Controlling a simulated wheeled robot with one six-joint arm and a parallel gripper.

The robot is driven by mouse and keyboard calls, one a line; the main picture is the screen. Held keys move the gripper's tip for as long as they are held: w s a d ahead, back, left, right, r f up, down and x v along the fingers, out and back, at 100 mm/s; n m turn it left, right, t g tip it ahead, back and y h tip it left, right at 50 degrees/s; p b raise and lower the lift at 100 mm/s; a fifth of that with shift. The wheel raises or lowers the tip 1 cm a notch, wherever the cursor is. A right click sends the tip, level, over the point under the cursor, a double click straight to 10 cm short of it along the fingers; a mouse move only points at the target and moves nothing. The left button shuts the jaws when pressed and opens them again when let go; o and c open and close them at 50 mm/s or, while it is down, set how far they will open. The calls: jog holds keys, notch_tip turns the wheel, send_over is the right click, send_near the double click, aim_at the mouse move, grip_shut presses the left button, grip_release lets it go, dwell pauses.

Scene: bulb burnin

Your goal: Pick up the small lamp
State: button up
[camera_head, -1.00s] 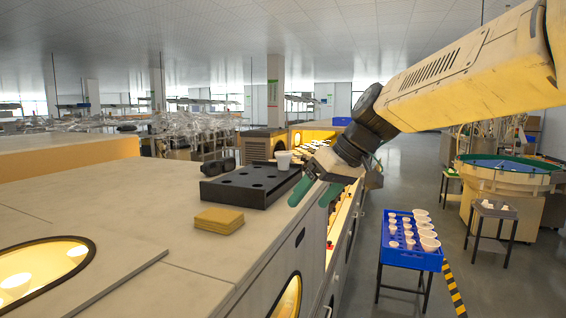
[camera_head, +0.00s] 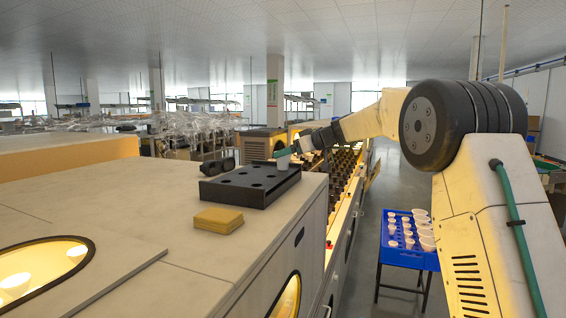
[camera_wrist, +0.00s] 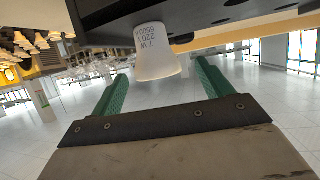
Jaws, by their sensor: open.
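The small lamp (camera_head: 283,163), a white cup-shaped bulb, stands at the back edge of the black holed tray (camera_head: 240,192) on the bench. In the wrist view, which looks upside down, the lamp (camera_wrist: 158,58) shows printed markings and hangs from the dark tray (camera_wrist: 115,20). My gripper (camera_head: 288,152) is at the lamp in the head view, partly overlapping it. In the wrist view my gripper (camera_wrist: 162,72) is open, its green fingers spread to either side of the lamp. Clear gaps show on both sides; I cannot tell the exact depth.
A yellow stack of pads (camera_head: 219,220) lies in front of the tray. A dark object (camera_head: 217,167) sits behind its left end.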

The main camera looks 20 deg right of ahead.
jog(key=x, duration=0.4)
jog(key=shift+w+a+f, duration=0.15)
jog(key=shift+w, duration=0.25)
jog(key=c, duration=1.1)
